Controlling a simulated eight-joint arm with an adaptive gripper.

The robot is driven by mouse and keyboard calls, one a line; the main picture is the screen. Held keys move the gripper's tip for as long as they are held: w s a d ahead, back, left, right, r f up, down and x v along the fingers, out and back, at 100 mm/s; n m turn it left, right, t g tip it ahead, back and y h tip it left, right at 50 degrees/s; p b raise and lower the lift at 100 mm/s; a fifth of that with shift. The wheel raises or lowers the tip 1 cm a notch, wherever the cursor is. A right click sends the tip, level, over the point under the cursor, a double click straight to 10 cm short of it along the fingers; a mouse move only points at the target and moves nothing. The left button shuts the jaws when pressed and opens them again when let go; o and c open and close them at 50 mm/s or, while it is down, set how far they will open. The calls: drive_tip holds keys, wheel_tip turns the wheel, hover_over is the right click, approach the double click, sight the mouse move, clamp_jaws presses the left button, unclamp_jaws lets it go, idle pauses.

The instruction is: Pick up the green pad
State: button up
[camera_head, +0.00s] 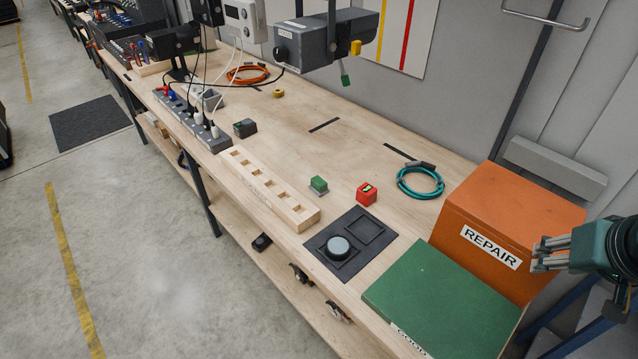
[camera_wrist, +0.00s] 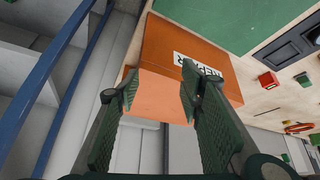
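A small green block (camera_head: 319,184) on a thin grey base sits on the wooden bench, left of a red block (camera_head: 367,194). A small green shape (camera_wrist: 302,79) shows near the red block (camera_wrist: 268,80) in the wrist view. A large flat green surface (camera_head: 440,305) lies at the bench's near right end; it also fills the top of the wrist view (camera_wrist: 225,22). I cannot tell for certain which is the pad. My gripper (camera_head: 538,255) is at the far right, beside the orange REPAIR box. In the wrist view its fingers (camera_wrist: 158,88) are apart and empty.
The orange REPAIR box (camera_head: 515,215) stands between my gripper and the small blocks. A grey device (camera_head: 325,42) hangs above the bench.

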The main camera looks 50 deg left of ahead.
drive_tip(key=w+a+n+p, duration=0.1)
drive_tip(key=a, duration=0.4)
drive_tip(key=w+a+n+g+p, duration=0.1)
drive_tip(key=w+a, duration=0.1)
drive_tip(key=a, duration=0.3)
drive_tip(key=w+a+r+n+y, duration=0.1)
drive_tip(key=w+a, duration=0.1)
drive_tip(key=a, duration=0.3)
drive_tip(key=shift+r+p, duration=0.1)
drive_tip(key=shift+p, duration=0.3)
drive_tip(key=w+a+f+n+g+p, duration=0.1)
drive_tip(key=a+f+n+g+p, duration=0.15)
drive_tip(key=a, duration=1.35)
drive_tip(key=n+g+y+p, duration=0.1)
drive_tip(key=n+g+p, duration=0.1)
drive_tip(key=n+p, duration=0.4)
approach(320, 181)
drive_tip(key=f, duration=0.2)
drive_tip(key=shift+a+r+n+b, duration=0.2)
drive_tip(key=shift+a+n+b, duration=0.1)
drive_tip(key=shift+a+n, duration=0.1)
drive_tip(key=shift+x, duration=1.25)
drive_tip(key=shift+f, duration=0.1)
drive_tip(key=shift+x, duration=2.5)
